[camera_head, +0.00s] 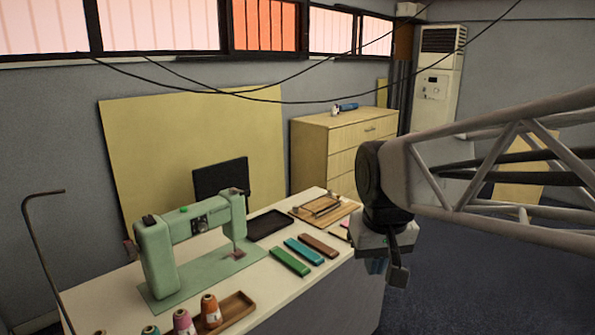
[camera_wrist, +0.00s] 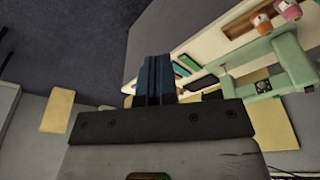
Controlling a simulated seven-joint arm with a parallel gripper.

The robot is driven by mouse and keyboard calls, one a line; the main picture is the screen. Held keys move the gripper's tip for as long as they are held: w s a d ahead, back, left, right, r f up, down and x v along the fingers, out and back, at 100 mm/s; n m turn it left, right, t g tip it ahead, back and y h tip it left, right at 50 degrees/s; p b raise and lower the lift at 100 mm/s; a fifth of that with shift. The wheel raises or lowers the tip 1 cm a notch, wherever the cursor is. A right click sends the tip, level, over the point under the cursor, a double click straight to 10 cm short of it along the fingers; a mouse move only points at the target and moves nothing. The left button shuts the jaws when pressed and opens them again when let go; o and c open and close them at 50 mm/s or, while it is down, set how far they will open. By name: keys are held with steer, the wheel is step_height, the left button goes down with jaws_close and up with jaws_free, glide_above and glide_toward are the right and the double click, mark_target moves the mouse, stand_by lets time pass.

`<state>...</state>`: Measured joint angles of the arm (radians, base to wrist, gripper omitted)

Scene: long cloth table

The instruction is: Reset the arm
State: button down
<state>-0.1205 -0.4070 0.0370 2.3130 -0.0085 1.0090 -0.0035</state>
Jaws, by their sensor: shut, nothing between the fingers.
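My gripper (camera_head: 376,264) hangs at the end of my arm, just off the right end of the table in the head view. In the wrist view its two dark fingers (camera_wrist: 154,80) lie side by side, shut and empty. The long pale table (camera_head: 330,268) is to the left of the gripper. The gripper seems to touch nothing, though its exact gap to the table edge is hard to judge.
On the table are a green sewing machine (camera_head: 160,262), a black tray (camera_head: 270,224), green (camera_head: 290,262), teal (camera_head: 304,251) and brown (camera_head: 319,245) bars, a wooden frame (camera_head: 325,206), and thread spools (camera_head: 210,312) by a wooden tray (camera_head: 238,308). Drawers (camera_head: 342,150) stand behind. Right floor is open.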

steer(key=s+d+f, duration=0.2)
steer(key=s+f, duration=0.1)
steer(key=s, duration=0.3)
steer(key=s+d+f+m, duration=0.1)
steer(key=s+d+f, duration=0.2)
steer(key=s, duration=0.3)
steer(key=shift+s+d+f+m, duration=0.2)
steer(key=shift+f+m, duration=0.1)
steer(key=shift+f, duration=0.35)
steer(key=shift+w+a+r, duration=0.1)
steer(key=shift+w, duration=0.05)
stand_by(1.2)
